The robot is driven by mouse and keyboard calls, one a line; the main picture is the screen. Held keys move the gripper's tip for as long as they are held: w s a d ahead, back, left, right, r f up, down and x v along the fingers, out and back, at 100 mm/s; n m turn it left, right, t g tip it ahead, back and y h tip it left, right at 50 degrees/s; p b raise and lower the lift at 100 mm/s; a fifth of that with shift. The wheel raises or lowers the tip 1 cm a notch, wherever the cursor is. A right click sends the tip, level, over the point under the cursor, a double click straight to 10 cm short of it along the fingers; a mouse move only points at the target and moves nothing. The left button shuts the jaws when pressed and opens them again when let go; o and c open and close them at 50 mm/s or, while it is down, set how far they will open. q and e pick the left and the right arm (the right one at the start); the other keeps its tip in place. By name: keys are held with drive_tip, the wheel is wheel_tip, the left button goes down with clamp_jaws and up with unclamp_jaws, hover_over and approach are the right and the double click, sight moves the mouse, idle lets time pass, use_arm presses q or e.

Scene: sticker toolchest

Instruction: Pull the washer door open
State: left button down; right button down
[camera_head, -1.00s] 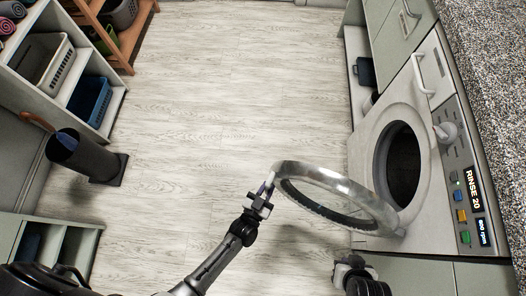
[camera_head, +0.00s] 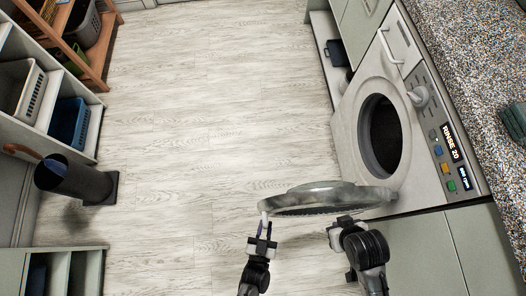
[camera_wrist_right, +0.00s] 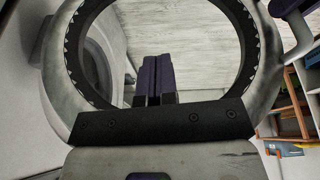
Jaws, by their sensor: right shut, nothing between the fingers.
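The washer (camera_head: 345,120) stands at the right, its round dark opening (camera_head: 384,135) uncovered. Its round door (camera_head: 330,197) is swung well out from the front, nearly edge-on in the head view, attached at the near side of the washer. My left gripper (camera_head: 263,224) is at the door's free outer edge, its tips touching or very close to the rim; its jaw gap is unclear. My right gripper (camera_head: 341,222) is shut and empty, just on the near side of the door. In the right wrist view its closed fingers (camera_wrist_right: 153,80) show against the door ring (camera_wrist_right: 262,60).
A granite-like counter (camera_head: 455,50) runs above the washer at the right. A dark cylinder (camera_head: 75,180) stands on the floor at the left, near shelves with a blue basket (camera_head: 70,122). The middle floor (camera_head: 210,120) is clear.

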use_arm(q)
drive_tip(key=shift+f, duration=0.1)
drive_tip(key=c, duration=1.4)
unclamp_jaws()
drive_tip(key=shift+d, duration=0.15)
drive_tip(key=shift+o, duration=0.2)
drive_tip(key=v, duration=1.4)
drive_tip(key=shift+p, duration=0.3)
